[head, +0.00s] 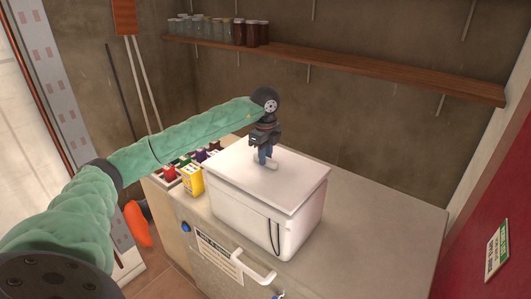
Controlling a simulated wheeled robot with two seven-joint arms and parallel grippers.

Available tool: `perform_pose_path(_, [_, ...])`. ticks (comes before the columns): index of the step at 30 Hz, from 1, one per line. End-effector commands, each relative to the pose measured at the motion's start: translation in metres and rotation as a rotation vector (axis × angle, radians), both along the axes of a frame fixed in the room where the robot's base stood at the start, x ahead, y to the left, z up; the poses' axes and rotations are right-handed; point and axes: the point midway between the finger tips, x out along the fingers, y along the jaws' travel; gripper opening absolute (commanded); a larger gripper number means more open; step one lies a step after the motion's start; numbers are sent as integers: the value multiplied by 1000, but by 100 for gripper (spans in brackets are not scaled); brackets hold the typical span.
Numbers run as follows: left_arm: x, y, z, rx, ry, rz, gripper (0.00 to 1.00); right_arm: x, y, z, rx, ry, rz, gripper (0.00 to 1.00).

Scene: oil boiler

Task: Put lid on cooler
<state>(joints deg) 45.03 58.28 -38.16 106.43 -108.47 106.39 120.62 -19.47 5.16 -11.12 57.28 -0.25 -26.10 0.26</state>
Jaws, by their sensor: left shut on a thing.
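A white box-shaped cooler (255,222) stands on the counter near the middle of the view. The flat white lid (292,181) lies over its top, roughly lined up with the walls. I cannot tell whether the lid rests fully on the rim. My left gripper (265,161) points down above the middle of the lid and is shut on the lid's handle, which it mostly hides. My right gripper does not show.
The grey counter (385,222) is clear to the right of the cooler. A yellow carton (192,180) and other small coloured items stand close on its left. A wooden shelf (380,72) with several jars runs along the back wall. A white handle (252,266) sticks out in front.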

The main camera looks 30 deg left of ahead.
Motion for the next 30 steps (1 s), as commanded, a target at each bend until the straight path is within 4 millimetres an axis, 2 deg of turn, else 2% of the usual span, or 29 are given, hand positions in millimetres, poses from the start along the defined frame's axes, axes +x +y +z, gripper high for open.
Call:
perform_pose_path(12, [0,0,-5,0,0,0,0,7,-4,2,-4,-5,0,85])
perform_pose_path(30, [0,0,-6,0,-1,0,0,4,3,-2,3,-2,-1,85])
